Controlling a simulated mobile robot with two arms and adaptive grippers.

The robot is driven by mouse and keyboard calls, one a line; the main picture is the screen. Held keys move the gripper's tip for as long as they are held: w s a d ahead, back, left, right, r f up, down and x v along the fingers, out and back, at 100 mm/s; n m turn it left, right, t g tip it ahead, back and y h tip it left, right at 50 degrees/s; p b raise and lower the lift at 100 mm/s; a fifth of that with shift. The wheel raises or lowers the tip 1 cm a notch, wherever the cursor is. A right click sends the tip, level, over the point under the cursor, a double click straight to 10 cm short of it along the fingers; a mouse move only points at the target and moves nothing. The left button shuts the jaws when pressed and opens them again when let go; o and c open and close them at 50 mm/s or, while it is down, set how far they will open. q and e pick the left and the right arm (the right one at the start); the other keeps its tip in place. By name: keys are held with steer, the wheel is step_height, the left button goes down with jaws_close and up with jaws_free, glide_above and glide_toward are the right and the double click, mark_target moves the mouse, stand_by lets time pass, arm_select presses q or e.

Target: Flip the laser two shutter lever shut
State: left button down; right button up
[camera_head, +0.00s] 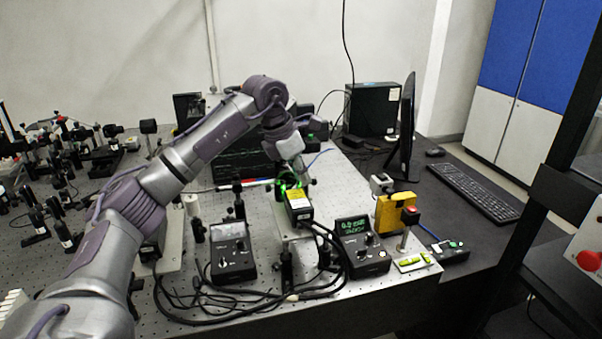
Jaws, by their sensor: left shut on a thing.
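My left arm reaches in from the lower left over the optical bench. My left gripper (290,176) is low at the far end of a small black laser box with a yellow label (299,203). Its fingers are small and lit by a green glow. They are shut on a small part there, which I take to be the shutter lever; the lever itself is too small and covered to make out, and its position cannot be told. My right gripper is not in view.
Two control boxes stand in front, one with a dial (232,254) and one with a green display (361,247). Black cables (240,295) loop between them. A yellow device (395,213) stands at right, a monitor (404,125) behind it. Optics mounts crowd the left.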

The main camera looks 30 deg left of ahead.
arm_select(q)
steer(key=t+b, duration=0.1)
steer(key=b, duration=0.1)
steer(key=shift+s+a+f+h+b, duration=0.3)
steer(key=shift+f+h+b, duration=0.05)
steer(key=shift+h+b, duration=0.05)
steer(key=shift+s+r+t+b, duration=0.15)
steer(key=shift+t+b, duration=0.15)
steer(key=shift+b, duration=0.15)
steer(key=shift+r+h, duration=0.15)
steer(key=shift+h, duration=0.15)
steer(key=c, duration=1.2)
jaws_free()
steer(key=v, duration=1.2)
